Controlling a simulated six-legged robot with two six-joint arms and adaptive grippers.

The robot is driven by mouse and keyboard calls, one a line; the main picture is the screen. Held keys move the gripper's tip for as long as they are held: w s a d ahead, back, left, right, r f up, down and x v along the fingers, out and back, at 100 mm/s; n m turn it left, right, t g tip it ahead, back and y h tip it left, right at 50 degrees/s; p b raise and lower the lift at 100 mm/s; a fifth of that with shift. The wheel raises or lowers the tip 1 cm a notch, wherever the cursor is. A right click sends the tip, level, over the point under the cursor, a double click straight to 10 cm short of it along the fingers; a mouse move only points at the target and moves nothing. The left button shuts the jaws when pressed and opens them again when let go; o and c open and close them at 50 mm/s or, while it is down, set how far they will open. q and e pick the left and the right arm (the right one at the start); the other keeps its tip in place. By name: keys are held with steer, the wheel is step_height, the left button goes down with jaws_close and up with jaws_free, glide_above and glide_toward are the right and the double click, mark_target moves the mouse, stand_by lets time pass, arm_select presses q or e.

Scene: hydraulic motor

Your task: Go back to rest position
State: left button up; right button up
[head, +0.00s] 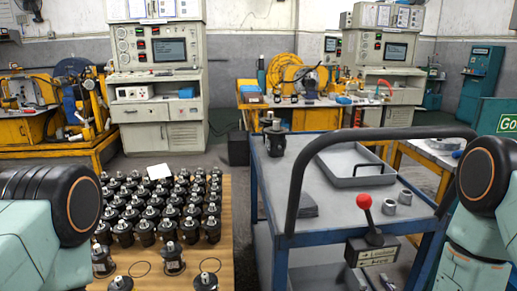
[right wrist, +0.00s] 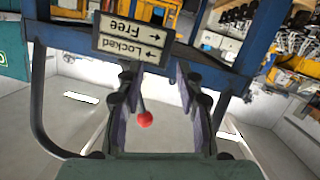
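My right gripper (right wrist: 160,88) shows in the right wrist view with its two dark fingers spread apart and nothing held between them. In that view the red lever knob (right wrist: 145,119) lies in line with the gap between the fingers, seen beyond them. In the head view the same red knob (head: 364,202) tops a lever at the front of the blue cart (head: 424,246). My right arm shows at the right edge and my left arm at the left edge, only as teal links with black joints. My left gripper is not in view.
A motor (head: 274,143), a grey tray (head: 352,166) and metal rings (head: 390,206) sit on the cart, behind its black handle (head: 294,190). A wooden table (head: 222,252) at left holds many black motors (head: 172,205). A "Locked/Free" sign (right wrist: 130,40) is beside the lever.

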steer(key=s+a+f+m+g, duration=0.1)
steer(key=s+a+f+g, duration=0.1)
steer(key=s+f+g, duration=0.45)
steer(key=s+a+f+g, duration=0.1)
steer(key=s+f+g, duration=0.3)
steer(key=s, duration=0.8)
steer(key=s+a+f+m+g, duration=0.1)
steer(key=s+f+g, duration=0.3)
steer(key=s, duration=0.9)
steer(key=shift+a+f+m+g+y, duration=0.3)
steer(key=shift+a+g+y, duration=0.15)
steer(key=shift+a, duration=0.3)
